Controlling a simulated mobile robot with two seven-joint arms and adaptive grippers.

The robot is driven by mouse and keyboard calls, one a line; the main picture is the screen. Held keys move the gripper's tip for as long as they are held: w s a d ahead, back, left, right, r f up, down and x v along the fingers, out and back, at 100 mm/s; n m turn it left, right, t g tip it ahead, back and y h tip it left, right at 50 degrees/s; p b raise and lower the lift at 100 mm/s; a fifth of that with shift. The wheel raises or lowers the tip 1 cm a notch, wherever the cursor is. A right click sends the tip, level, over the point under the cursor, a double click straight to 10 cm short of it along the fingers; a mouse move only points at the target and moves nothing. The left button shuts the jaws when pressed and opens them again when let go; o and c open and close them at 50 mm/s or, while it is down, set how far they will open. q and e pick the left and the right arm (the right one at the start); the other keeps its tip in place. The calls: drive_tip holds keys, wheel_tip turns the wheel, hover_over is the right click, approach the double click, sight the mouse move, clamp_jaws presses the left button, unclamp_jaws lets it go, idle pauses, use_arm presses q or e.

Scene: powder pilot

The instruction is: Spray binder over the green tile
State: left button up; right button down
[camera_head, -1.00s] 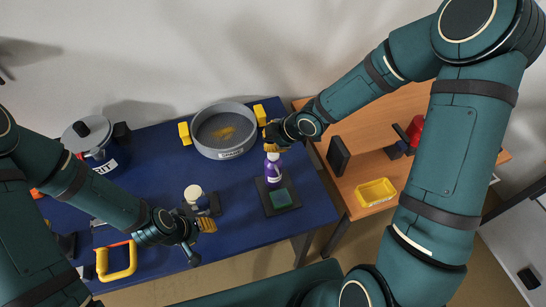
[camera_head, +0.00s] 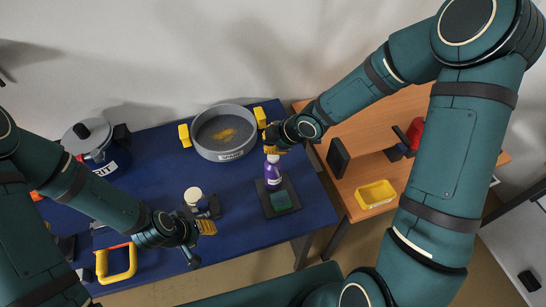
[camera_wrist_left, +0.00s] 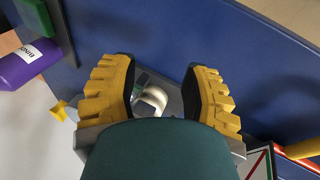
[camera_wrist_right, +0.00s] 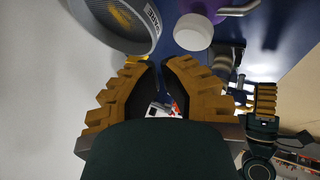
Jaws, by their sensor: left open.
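The green tile (camera_head: 281,200) lies on a dark square plate (camera_head: 268,211) near the table's front right; part of the tile also shows in the left wrist view (camera_wrist_left: 36,18). A purple bottle (camera_head: 271,178) with a pale top is just behind the tile. The bottle, with a white label, shows in the left wrist view (camera_wrist_left: 18,70), and its white top shows in the right wrist view (camera_wrist_right: 193,32). My right gripper (camera_head: 277,140) is just above the bottle. Its fingertips are close together, with the bottle's top outside them. My left gripper (camera_head: 206,227) is open and empty, near a small white-topped object (camera_head: 193,194).
A grey sieve (camera_head: 224,151) with yellow handles stands at the back. A lidded pot (camera_head: 98,158) stands at the left. A yellow-handled tool (camera_head: 118,276) lies front left. A yellow tray (camera_head: 375,194) sits on the wooden table at right. Blue table between pot and sieve is clear.

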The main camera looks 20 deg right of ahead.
drive_tip(key=shift+f, duration=0.1)
use_arm(q)
drive_tip(key=shift+f+b, duration=0.5)
use_arm(e)
drive_tip(key=shift+f, duration=0.4)
use_arm(q)
drive_tip(key=shift+f+b, duration=0.55)
drive_tip(key=shift+b, duration=0.05)
use_arm(e)
drive_tip(key=shift+f, duration=0.65)
use_arm(q)
drive_tip(key=shift+r, duration=0.1)
use_arm(e)
drive_tip(key=shift+r, duration=0.15)
use_arm(q)
drive_tip(key=shift+r+p, duration=0.95)
drive_tip(key=shift+p, duration=0.15)
use_arm(e)
drive_tip(key=shift+r, duration=1.05)
use_arm(q)
wheel_tip(320, 180, up, 5)
drive_tip(key=p, duration=0.5)
drive_tip(key=shift+r, duration=0.15)
use_arm(e)
wheel_tip(320, 180, up, 6)
drive_tip(key=shift+f, duration=0.1)
